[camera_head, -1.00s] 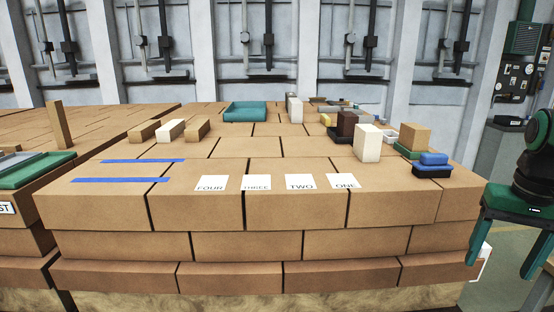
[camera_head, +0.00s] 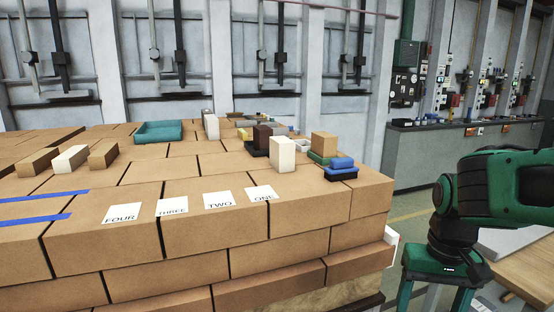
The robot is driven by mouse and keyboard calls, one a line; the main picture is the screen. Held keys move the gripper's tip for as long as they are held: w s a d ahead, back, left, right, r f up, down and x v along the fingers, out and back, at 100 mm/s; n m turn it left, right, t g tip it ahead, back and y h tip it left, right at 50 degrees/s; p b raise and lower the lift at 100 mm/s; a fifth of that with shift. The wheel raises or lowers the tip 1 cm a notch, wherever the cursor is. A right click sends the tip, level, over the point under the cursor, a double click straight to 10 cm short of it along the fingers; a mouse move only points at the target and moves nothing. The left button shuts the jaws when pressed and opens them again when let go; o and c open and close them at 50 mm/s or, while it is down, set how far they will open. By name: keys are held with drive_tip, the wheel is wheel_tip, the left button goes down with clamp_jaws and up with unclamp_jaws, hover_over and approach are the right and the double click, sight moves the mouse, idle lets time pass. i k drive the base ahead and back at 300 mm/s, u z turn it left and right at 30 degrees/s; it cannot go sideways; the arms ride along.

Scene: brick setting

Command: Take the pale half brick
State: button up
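Three pale blocks show, and I cannot tell by name which is the half brick. A short cream-white block (camera_head: 282,153) stands upright on the brick stack near its right side, beside a dark brown block (camera_head: 263,137). A longer cream-white block (camera_head: 70,159) lies flat at the left between two tan blocks (camera_head: 38,162) (camera_head: 103,154). A pale grey upright block (camera_head: 211,126) stands farther back. My gripper (camera_head: 444,292) hangs at the lower right, beyond the stack's right edge and away from all of them. Its green fingers are spread, with nothing seen between them; their tips are cut off.
A teal tray (camera_head: 158,133) lies at the back. A tan block on a green base (camera_head: 323,145) and blue and black pieces (camera_head: 341,168) stand right of the short pale block. Cards ONE (camera_head: 257,200), TWO, THREE and FOUR lie along the front, with blue tape strips left.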

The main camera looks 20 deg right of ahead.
sight(282, 150)
drive_tip(key=u, duration=1.8)
drive_tip(key=k, duration=1.25)
drive_tip(key=z, duration=1.25)
drive_tip(key=i, duration=1)
drive_tip(key=u, duration=0.05)
